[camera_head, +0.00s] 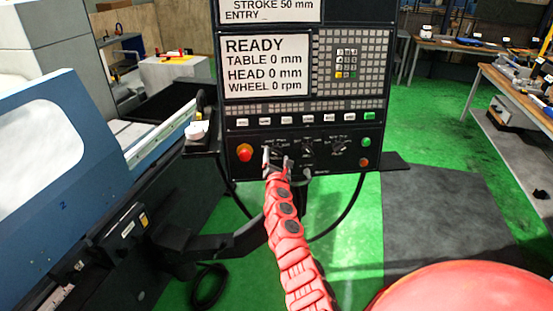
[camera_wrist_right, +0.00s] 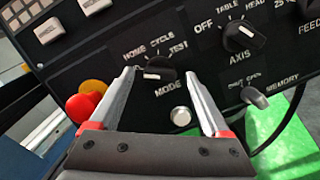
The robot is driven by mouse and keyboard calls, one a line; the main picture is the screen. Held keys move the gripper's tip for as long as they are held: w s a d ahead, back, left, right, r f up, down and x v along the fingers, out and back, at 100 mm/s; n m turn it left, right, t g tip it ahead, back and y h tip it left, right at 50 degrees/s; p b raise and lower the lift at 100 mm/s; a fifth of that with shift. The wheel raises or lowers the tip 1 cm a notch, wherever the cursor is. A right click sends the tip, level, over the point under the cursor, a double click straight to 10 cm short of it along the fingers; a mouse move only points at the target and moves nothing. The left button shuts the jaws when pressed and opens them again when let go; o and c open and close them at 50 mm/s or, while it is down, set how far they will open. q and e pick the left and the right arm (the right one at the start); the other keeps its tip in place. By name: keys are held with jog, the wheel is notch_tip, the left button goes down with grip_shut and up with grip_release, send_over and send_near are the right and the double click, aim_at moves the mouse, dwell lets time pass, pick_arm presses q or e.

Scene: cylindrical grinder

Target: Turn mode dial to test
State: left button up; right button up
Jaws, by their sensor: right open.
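The mode dial (camera_wrist_right: 160,68) is a black knob with a white mark, on the dark control panel (camera_head: 300,180). HOME, CYCLE and TEST are printed around it and MODE below it in the right wrist view. The white mark sits on the knob's lower left part there; I cannot tell which label it selects. My right gripper (camera_head: 277,163) is in front of the dial, which it partly hides in the head view. Its open fingers (camera_wrist_right: 160,76) lie to either side of the dial in the right wrist view; contact is not clear. My left gripper is not in view.
A red emergency button (camera_head: 244,152) is left of the dial. The axis dial (camera_wrist_right: 243,36) is to its right, with a silver button (camera_wrist_right: 180,116) below the MODE label. The screen (camera_head: 267,66) reads READY.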

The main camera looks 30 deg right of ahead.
grip_shut()
dwell(0.5)
